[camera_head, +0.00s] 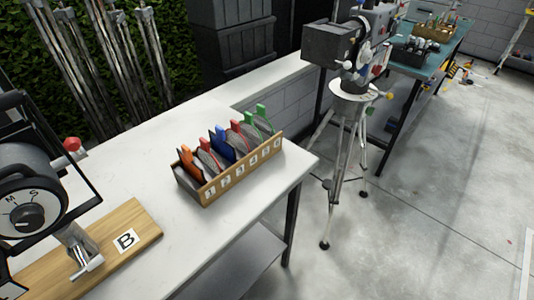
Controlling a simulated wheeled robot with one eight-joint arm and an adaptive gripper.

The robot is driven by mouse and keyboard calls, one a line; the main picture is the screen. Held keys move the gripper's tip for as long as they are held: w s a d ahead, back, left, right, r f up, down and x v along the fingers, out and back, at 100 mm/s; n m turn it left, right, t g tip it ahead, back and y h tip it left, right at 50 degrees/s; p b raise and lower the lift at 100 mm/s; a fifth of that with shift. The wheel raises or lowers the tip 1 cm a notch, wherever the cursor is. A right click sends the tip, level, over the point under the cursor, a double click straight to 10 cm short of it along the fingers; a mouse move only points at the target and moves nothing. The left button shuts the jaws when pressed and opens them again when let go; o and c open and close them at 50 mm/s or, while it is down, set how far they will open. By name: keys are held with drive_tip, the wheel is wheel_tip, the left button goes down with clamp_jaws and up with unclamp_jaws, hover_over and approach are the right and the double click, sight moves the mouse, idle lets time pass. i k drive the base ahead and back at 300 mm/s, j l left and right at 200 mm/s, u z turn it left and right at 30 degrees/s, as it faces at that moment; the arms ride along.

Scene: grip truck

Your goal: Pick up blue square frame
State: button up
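A blue-handled piece (223,145), likely the blue square frame, stands upright in a wooden rack (241,173) on the white table. Its lower part is hidden behind the rack's front wall, so its full shape does not show. Orange, red and green-handled pieces stand beside it in the same rack: an orange one (187,158) and a red one (207,150) to its left, a red one (237,135) and green ones (262,115) to its right. The rack's front carries number labels. My gripper is not in view.
The white table (130,160) is clear around the rack. At the left, a dark device with a dial (26,216) stands by a wooden board (145,225) marked B. A tripod (340,150) bearing a machine stands to the right. Grey floor (440,200) is open at the right.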

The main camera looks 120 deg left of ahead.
sight(219, 145)
drive_tip(key=u, duration=4.4)
